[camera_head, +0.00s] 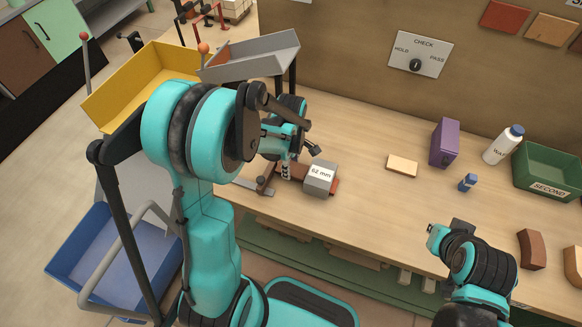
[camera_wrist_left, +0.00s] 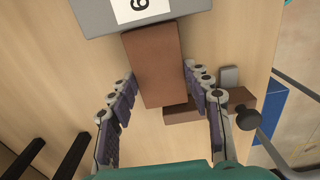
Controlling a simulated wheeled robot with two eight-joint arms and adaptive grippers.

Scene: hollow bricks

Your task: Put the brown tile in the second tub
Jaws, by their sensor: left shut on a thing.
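In the head view my left gripper (camera_head: 287,172) is low over the bench beside the block, partly covered by my arm. The second tub (camera_head: 548,190) is the green one labelled SECOND, at the right of the bench. My right arm's end (camera_head: 440,237) is at the lower right; its fingers cannot be made out.
A brown bar with a round knob (camera_wrist_left: 246,118) is close beside the tile.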

